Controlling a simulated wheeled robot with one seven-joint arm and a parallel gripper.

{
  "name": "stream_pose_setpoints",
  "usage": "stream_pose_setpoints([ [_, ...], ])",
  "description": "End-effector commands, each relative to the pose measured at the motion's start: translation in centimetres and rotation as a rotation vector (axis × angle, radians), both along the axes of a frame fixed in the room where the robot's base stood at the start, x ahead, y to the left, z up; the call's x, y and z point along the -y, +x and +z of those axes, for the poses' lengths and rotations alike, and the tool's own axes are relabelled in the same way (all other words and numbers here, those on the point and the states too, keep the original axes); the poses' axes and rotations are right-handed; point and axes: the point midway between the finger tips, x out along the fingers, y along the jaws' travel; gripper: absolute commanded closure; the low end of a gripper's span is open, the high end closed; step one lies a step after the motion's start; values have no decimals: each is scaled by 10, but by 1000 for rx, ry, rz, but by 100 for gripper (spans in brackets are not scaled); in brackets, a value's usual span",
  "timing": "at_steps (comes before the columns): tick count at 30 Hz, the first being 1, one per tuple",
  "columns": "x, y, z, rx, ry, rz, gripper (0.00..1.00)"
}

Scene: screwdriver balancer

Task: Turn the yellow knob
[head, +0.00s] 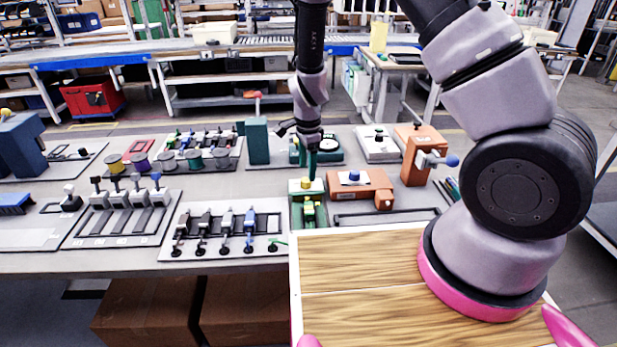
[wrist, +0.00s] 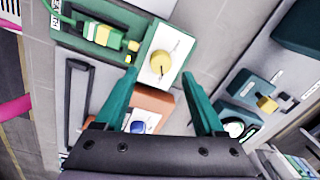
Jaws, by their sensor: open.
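The yellow knob (wrist: 161,62) sits on a white plate (wrist: 172,43) with dial markings on a green box, seen in the wrist view. In the head view the knob (head: 306,183) shows at the back of the green device (head: 309,211). My gripper (wrist: 159,75) is open and empty, with one green finger on each side of the knob in the wrist view. In the head view my gripper (head: 313,172) points down just above the knob. I cannot tell the exact height gap, and no contact is visible.
An orange box with a blue knob (head: 354,176) stands close on the right. A tall teal block (head: 257,141) stands behind left, and an orange device (head: 419,152) stands farther right.

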Motion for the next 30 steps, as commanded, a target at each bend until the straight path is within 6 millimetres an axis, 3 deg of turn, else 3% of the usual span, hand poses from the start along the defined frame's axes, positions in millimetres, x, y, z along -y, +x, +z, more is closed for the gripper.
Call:
stream_pose_setpoints([
  [3, 0, 1, -21, -2, -1, 0, 29],
  [9, -1, 2, -39, 0, 1, 0, 29],
  [19, -1, 2, -42, 2, 2, 2, 29],
  [24, -1, 2, -42, 2, 2, 1, 94],
  [25, -1, 2, -42, 2, 2, 1, 100],
  [30, -1, 2, -42, 2, 1, 6, 100],
])
